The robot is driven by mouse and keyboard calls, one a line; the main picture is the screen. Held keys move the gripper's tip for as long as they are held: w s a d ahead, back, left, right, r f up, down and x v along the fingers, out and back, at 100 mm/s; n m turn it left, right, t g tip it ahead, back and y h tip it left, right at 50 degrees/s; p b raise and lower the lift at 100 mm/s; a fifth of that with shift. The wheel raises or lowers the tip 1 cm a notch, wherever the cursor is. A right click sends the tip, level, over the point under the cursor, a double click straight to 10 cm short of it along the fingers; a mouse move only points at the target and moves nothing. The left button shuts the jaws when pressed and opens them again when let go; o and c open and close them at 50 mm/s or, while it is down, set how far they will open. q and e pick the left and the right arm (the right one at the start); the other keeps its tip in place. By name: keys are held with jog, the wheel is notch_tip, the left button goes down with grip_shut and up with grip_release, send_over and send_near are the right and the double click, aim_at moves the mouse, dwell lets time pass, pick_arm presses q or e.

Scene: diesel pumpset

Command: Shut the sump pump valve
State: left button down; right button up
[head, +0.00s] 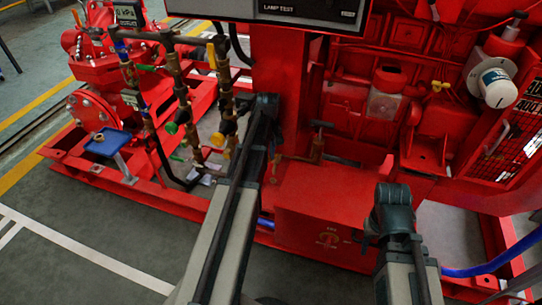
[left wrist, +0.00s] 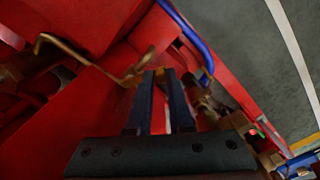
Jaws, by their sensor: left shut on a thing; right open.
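My left gripper (head: 273,170) points down beside the red engine base, left of a brass T-handled fitting (head: 317,146). In the left wrist view, its two dark fingers (left wrist: 166,76) are closed around a small brownish part at their tips, which I take to be the handle of the sump pump valve. The fingers and arm hide most of the valve, so its turn position cannot be told. A bent brass rod (left wrist: 92,62) runs just beyond the fingertips. My right gripper (head: 366,238) is over the front of the red base; its fingers are mostly hidden.
Pipes with green and yellow valve handles (head: 172,127) stand left of my left arm. A red box (head: 320,205) with a label lies between my arms. A blue hose (head: 490,262) runs at lower right. Grey floor (head: 95,215) is open at lower left.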

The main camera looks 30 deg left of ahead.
pick_arm(q)
jog(key=shift+w+a+m, duration=0.2)
jog(key=shift+a+m, duration=0.2)
jog(key=shift+m, duration=0.6)
jog(key=c, duration=0.8)
grip_release()
jog(key=shift+r, duration=0.15)
jog(key=s+d+r+p, duration=0.1)
jog(key=s+d, duration=0.1)
jog(key=s, duration=0.2)
jog(key=s+d+r+p, duration=0.2)
jog(key=s+d, duration=0.1)
jog(key=s, duration=0.2)
jog(key=s+d+r+p, duration=0.1)
jog(key=s+d+p, duration=0.1)
jog(key=s+d, duration=0.1)
jog(key=shift+s+d+r, duration=0.1)
jog(key=shift+s+r, duration=0.1)
jog(key=shift+s, duration=0.25)
jog(key=shift+s+r, duration=0.15)
jog(key=shift+s, duration=0.3)
